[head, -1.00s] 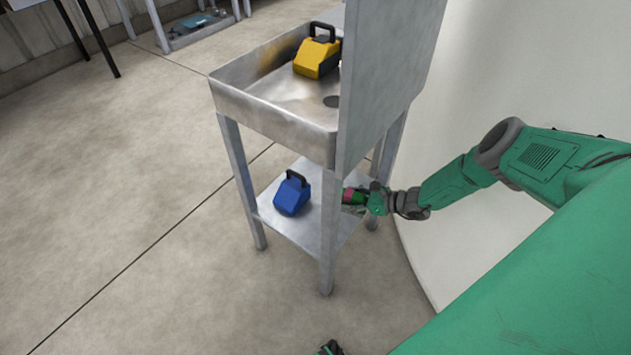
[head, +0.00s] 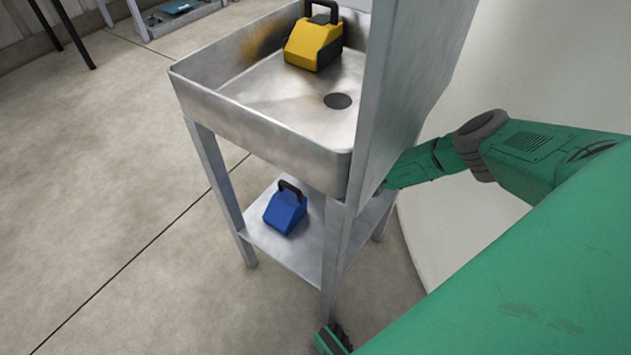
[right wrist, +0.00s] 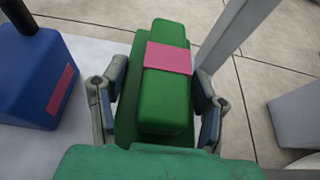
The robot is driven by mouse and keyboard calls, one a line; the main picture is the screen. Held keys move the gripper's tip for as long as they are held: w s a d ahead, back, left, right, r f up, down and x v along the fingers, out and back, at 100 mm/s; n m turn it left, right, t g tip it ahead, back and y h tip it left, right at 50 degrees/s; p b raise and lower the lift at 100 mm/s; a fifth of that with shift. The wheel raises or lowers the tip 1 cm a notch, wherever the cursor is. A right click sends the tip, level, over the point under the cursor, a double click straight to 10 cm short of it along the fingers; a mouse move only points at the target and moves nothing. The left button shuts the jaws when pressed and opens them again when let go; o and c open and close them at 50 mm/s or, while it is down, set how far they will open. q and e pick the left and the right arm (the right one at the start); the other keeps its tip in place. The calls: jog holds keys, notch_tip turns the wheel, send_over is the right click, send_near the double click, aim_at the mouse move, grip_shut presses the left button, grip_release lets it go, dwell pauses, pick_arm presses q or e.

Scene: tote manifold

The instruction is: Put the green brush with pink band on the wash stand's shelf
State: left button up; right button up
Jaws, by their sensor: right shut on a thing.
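The green brush with a pink band (right wrist: 165,90) is between the fingers of my right gripper (right wrist: 158,105), which is shut on it. In the right wrist view it is over or on the wash stand's lower shelf (right wrist: 85,50); I cannot tell if it touches. In the head view the wash stand (head: 255,120) stands in the middle, with its lower shelf (head: 290,255) below the basin. There the brush and right gripper are hidden behind the stand's upright panel. I cannot make out my left gripper.
A blue handled object (head: 285,208) stands on the lower shelf, left of the brush in the right wrist view (right wrist: 40,75). A yellow handled object (head: 313,43) sits in the basin. A stand leg (right wrist: 228,40) rises close to the brush's right. The upright panel (head: 405,90) and pale curved wall (head: 450,215) flank my right arm.

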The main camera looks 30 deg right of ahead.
jog(key=shift+d+f, duration=0.15)
jog(key=shift+f, duration=0.3)
notch_tip(320, 180, down, 3)
jog(key=shift+d+r+b, duration=0.1)
jog(key=shift+d+b, duration=0.05)
jog(key=shift+b, duration=1)
jog(key=shift+f, duration=0.25)
jog(key=shift+a+r, duration=0.25)
jog(key=shift+c, duration=0.6)
jog(key=shift+f, duration=0.15)
jog(key=o, duration=1.3)
jog(key=shift+d, duration=0.15)
